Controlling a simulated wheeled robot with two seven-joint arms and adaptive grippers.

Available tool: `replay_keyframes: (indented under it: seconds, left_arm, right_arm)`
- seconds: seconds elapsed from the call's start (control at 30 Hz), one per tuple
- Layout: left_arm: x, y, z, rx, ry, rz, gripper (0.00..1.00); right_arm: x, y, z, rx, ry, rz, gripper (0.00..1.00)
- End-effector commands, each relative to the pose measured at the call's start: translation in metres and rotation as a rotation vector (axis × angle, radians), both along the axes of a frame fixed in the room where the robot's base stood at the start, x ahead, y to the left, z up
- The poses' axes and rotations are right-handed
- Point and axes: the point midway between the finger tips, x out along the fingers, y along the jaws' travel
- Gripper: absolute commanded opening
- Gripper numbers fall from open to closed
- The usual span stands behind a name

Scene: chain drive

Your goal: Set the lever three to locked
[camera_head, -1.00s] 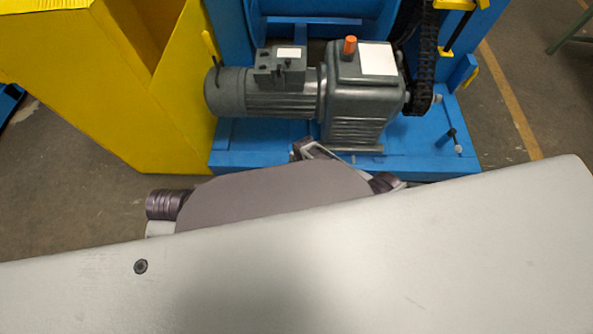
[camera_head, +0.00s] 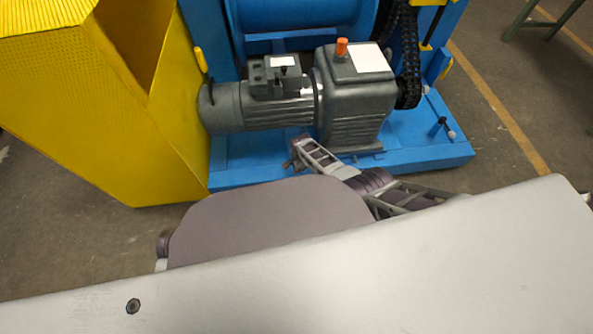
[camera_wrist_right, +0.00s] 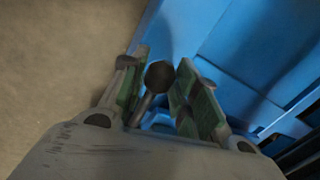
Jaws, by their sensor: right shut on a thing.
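My right gripper (camera_head: 303,152) is at the front edge of the blue base, below the motor, partly hidden by my own arm in the head view. In the right wrist view, my right gripper (camera_wrist_right: 165,78) has its green-padded fingers on both sides of a lever with a dark round knob (camera_wrist_right: 158,76) and a grey shaft. It is shut on this lever. No number or locked mark is readable. Another small lever with a black knob (camera_head: 441,122) stands on the right of the base, apart from the gripper. My left gripper is not identifiable in view.
The grey motor and gearbox (camera_head: 355,105) stand on the blue base (camera_head: 235,172), just behind the gripper. A black chain (camera_head: 409,60) runs at the right. A large yellow guard (camera_head: 90,110) is at left. Bare floor lies in front and at right.

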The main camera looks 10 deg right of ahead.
Motion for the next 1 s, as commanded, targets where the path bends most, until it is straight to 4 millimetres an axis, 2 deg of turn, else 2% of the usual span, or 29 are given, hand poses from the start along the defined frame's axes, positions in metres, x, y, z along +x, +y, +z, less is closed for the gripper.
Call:
replay_keyframes:
  seconds: [0.2, 0.57, 0.6, 0.7, 0.77, 1.0]
  left_arm:
    - [0.0005, -0.0021, -0.0084, -0.014, -0.011, 0.005, 0.00]
    - [0.0005, -0.0022, -0.0089, -0.015, -0.012, 0.007, 0.00]
    - [0.0005, -0.0021, -0.0089, -0.015, -0.012, 0.007, 0.00]
    - [0.0005, -0.0021, -0.0089, -0.015, -0.012, 0.007, 0.00]
    - [0.0006, -0.0020, -0.0089, -0.015, -0.012, 0.007, 0.00]
    - [0.0007, -0.0019, -0.0089, -0.015, -0.012, 0.007, 0.00]
  right_arm:
    - [0.0067, -0.0023, 0.0007, -0.001, -0.003, -0.032, 0.00]
    - [0.0078, -0.0031, 0.0014, 0.000, -0.004, -0.037, 0.00]
    - [0.0079, -0.0031, 0.0015, 0.000, -0.005, -0.037, 0.31]
    - [0.0080, -0.0032, 0.0015, 0.000, -0.005, -0.037, 0.44]
    - [0.0076, -0.0031, 0.0012, 0.000, -0.004, -0.037, 0.52]
    - [0.0067, -0.0029, 0.0006, -0.001, -0.002, -0.037, 0.52]
